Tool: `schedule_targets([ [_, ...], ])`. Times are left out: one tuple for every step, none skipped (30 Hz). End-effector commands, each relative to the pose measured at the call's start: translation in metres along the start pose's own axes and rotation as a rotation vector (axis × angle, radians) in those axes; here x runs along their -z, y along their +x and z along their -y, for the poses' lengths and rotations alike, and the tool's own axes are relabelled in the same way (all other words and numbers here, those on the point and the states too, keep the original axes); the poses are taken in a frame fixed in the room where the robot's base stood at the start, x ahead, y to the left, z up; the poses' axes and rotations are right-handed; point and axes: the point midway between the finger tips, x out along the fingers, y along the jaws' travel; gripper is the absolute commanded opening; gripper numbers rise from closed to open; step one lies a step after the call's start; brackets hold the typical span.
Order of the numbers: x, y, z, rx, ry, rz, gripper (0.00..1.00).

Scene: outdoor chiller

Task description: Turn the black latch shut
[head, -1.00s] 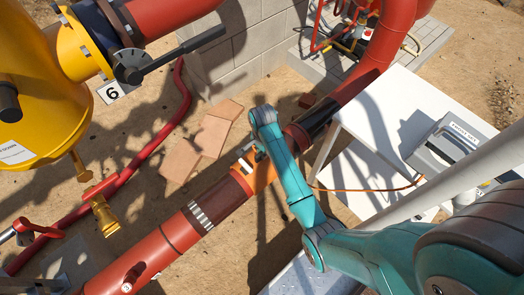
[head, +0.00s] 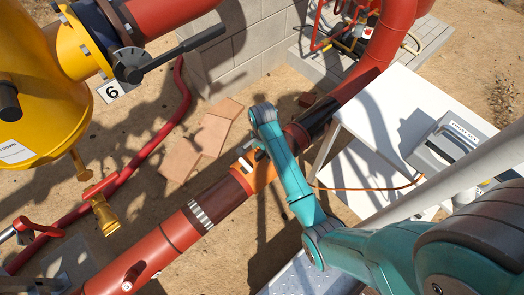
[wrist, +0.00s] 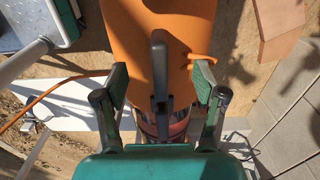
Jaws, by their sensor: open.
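The black latch (wrist: 159,65) stands on an orange curved housing (wrist: 190,25) in the wrist view, seen nearly end-on as a narrow dark bar. My gripper (wrist: 161,83) is open, with one green-padded finger on each side of the latch. A gap shows between each finger and the bar. In the head view the orange housing (head: 263,177) sits around the red pipe. My arm covers much of it there, and my gripper and the latch cannot be made out clearly.
A white table (head: 385,95) with a grey device (head: 447,147) stands right of the pipe. A yellow vessel (head: 45,90) with a black lever (head: 180,52) is at upper left. Flat slabs (head: 212,132) lie on the sand near a block wall (head: 240,45).

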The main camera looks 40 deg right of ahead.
Motion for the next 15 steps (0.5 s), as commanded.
schedule_targets([
  [0.000, -0.005, 0.001, 0.003, 0.000, -0.001, 0.70],
  [0.000, -0.009, 0.001, 0.003, 0.000, -0.001, 0.70],
  [0.000, -0.013, 0.001, 0.003, 0.000, -0.001, 0.70],
  [0.000, -0.016, 0.001, 0.003, 0.000, -0.001, 0.70],
  [0.000, -0.019, 0.001, 0.003, 0.000, -0.001, 0.70],
  [0.000, -0.023, 0.001, 0.004, 0.000, -0.001, 0.70],
  [0.000, -0.026, 0.001, 0.003, 0.000, -0.001, 0.70],
  [0.000, -0.029, 0.001, 0.003, 0.000, -0.001, 0.70],
  [0.000, -0.034, 0.001, 0.004, 0.000, -0.001, 0.70],
  [0.000, -0.036, 0.001, 0.004, 0.000, -0.001, 0.70],
  [0.000, -0.039, 0.001, 0.003, 0.000, -0.001, 0.70],
  [0.000, -0.043, 0.001, 0.003, 0.000, -0.001, 0.70],
  [0.000, -0.047, 0.001, 0.004, 0.000, -0.001, 0.70],
  [0.000, -0.050, 0.001, 0.003, 0.000, -0.001, 0.70],
  [0.000, -0.053, 0.001, 0.002, 0.000, -0.001, 0.70],
])
